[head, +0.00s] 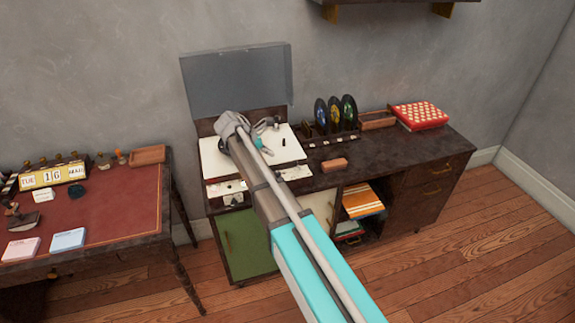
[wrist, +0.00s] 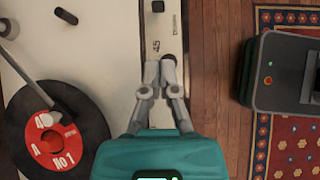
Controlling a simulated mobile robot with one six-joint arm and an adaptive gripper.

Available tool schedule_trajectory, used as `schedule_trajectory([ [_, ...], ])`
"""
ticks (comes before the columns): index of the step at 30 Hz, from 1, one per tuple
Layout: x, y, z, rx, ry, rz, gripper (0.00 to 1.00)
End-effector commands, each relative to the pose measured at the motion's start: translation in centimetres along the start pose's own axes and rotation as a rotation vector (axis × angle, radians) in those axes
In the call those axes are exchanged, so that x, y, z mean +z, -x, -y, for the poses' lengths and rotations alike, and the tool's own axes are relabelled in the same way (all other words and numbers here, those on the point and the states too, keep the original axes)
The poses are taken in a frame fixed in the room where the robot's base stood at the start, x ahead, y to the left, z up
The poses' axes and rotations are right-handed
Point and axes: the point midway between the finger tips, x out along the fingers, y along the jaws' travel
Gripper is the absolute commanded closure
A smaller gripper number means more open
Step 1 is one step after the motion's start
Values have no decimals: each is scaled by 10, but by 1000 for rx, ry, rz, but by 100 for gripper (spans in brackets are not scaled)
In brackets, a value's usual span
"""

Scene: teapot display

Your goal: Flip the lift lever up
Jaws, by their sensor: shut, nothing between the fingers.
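The record player (head: 207,155) stands on the sideboard with its grey lid raised. Its white deck also shows in the wrist view (wrist: 100,50). A small black lever-like piece (wrist: 65,16) sits on the deck; I cannot tell for sure that it is the lift lever. A similar small dark piece shows in the head view (head: 283,142). My gripper (wrist: 160,68) is shut and empty, over the deck's edge strip, to the right of and below that piece. A dark knob (wrist: 169,58) by the "45" mark is right at its fingertips; contact is unclear. The arm hides part of the player in the head view.
A black record with a red label (wrist: 70,140) lies on the deck, with the grey tonearm (wrist: 22,68) reaching over it. Another knob (wrist: 158,6) is farther up the strip. Upright discs (head: 335,114) and a small brown block (head: 334,165) stand right on the sideboard.

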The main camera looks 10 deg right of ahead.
Motion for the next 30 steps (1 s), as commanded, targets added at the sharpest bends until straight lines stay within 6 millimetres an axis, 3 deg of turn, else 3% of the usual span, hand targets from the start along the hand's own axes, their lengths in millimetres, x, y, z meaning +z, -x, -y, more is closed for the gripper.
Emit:
schedule_trajectory([
  [11,-1,-11,0,0,-2,-1,100],
  [30,-2,-74,0,-1,-3,-1,100],
])
